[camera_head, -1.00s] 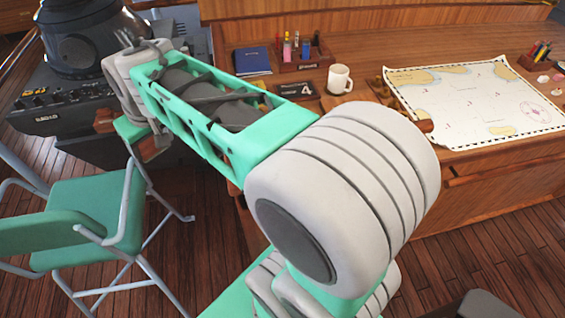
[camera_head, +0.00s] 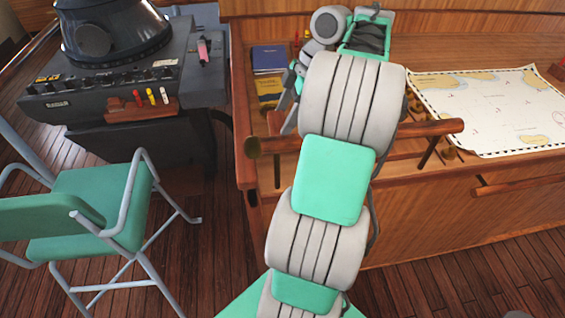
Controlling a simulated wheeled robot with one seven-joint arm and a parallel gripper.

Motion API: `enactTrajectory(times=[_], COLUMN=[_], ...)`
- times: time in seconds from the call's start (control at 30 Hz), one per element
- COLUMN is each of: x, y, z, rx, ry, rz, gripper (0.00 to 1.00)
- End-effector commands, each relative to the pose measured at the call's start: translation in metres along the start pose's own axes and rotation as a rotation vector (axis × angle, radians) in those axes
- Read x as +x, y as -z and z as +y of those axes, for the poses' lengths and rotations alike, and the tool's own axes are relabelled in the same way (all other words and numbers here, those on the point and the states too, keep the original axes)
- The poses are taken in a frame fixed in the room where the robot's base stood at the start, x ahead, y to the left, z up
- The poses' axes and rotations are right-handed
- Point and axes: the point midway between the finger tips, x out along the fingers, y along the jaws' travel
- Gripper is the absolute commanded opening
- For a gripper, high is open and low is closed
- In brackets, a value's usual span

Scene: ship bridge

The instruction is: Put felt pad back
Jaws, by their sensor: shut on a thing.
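I cannot make out a felt pad in the camera view. My gripper (camera_head: 290,105) shows only in part, as grey and green pieces low beside my arm, over the left front part of the wooden desk (camera_head: 258,165). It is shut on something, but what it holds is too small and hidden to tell. My raised arm covers the middle of the desk top.
A blue book (camera_head: 269,58) and a yellow one (camera_head: 268,88) lie left of my gripper. A wooden rail (camera_head: 440,128) runs along the desk's front. A chart (camera_head: 490,105) covers the right. A radar console (camera_head: 90,90) and a green chair (camera_head: 95,205) stand left.

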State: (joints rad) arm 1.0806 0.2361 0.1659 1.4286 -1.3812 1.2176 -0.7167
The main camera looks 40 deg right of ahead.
Motion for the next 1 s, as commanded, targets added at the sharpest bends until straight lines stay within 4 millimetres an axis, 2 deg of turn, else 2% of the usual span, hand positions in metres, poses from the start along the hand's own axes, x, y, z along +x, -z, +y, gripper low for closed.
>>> enactTrajectory(times=[0.03,0.2,0.37,0.53,0.63,0.97,1.0], x=[0.026,0.07,0.088,0.115,0.123,0.127,0.126], y=[-0.01,-0.028,-0.035,-0.046,-0.05,-0.052,-0.051], z=[-0.001,-0.001,0.0,0.0,0.0,0.0,0.0], rx=[0.002,0.002,0.001,0.002,0.001,0.001,0.001], ry=[0.001,0.001,0.0,0.0,-0.001,-0.001,-0.001], rz=[0.001,0.001,0.0,0.001,0.0,0.0,0.0], gripper=[0.3,0.3,0.3,0.3,0.3,0.3,0.7])
